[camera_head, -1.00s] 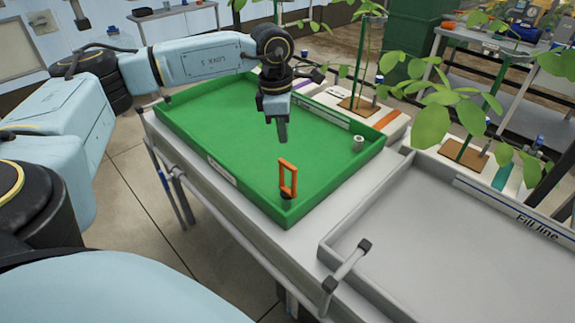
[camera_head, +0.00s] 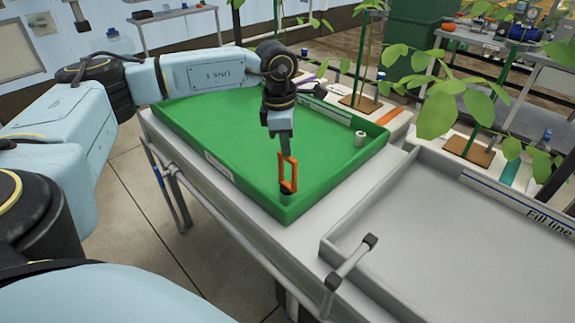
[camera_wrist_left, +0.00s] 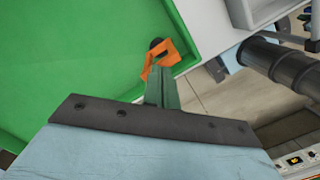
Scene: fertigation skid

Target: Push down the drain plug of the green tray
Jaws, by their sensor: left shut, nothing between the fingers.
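The green tray (camera_head: 215,125) lies on the bench, and its corner also shows in the left wrist view (camera_wrist_left: 60,60). The drain plug with its upright orange loop handle (camera_head: 288,174) stands in the tray's near corner. In the left wrist view the orange handle (camera_wrist_left: 160,60) is just beyond my fingertips. My left gripper (camera_head: 285,150) points down, shut and empty, with its tips at about the top of the handle. I cannot tell whether they touch it. In the left wrist view the closed fingers (camera_wrist_left: 163,80) partly cover the handle. My right gripper is not in view.
A grey tray (camera_head: 400,225) marked "Fill line" sits to the right, with a pipe handle (camera_head: 352,262) at its near left corner. A small grey fitting (camera_head: 360,139) is at the green tray's right side. Potted plants (camera_head: 440,110) stand behind.

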